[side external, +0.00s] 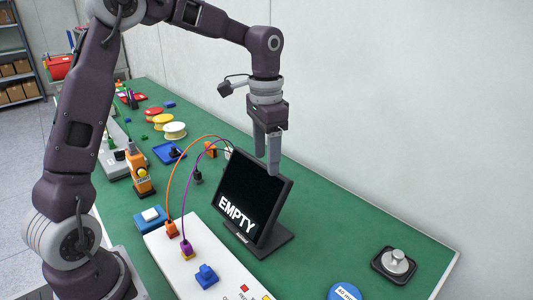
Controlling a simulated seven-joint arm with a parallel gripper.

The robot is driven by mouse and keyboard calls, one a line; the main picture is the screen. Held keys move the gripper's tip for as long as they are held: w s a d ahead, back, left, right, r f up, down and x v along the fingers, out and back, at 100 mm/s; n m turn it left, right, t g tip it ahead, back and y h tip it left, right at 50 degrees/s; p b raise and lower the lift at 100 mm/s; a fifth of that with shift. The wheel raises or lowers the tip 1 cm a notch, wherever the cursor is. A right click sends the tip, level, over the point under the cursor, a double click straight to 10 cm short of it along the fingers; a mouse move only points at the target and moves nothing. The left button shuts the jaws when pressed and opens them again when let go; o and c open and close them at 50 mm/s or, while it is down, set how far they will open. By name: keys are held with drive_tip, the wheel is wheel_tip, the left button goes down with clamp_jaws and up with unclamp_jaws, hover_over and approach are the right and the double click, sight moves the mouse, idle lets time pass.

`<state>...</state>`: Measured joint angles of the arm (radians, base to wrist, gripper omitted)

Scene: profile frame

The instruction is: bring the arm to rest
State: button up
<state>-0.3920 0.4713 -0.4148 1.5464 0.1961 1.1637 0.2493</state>
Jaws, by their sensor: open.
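My gripper (267,150) hangs from the arm with its fingers pointing down. It is open and nothing shows between its fingers. The fingers overlap the upper edge of a dark monitor (262,190) in this view. I cannot tell whether they touch it or how far in front or behind they are. The monitor stands on the green bench (345,215) and shows the word EMPTY.
A white panel (205,265) with a blue block and orange and purple cables lies in front of the monitor. A metal knobbed piece (397,262) sits in a black tray at right. Spools (174,130) and small parts lie farther back.

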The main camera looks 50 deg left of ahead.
idle(0.3)
drive_tip(key=s+d+r+n+t+y, duration=0.1)
drive_tip(key=s+d+r+t, duration=0.15)
drive_tip(key=s+r, duration=0.65)
drive_tip(key=s+d+f+n+t+h, duration=0.1)
drive_tip(key=s+d+f+n+t, duration=0.1)
drive_tip(key=s, duration=1.4)
drive_tip(key=shift+f+n+t, duration=0.3)
drive_tip(key=shift+f+t, duration=0.25)
drive_tip(key=shift+f, duration=0.05)
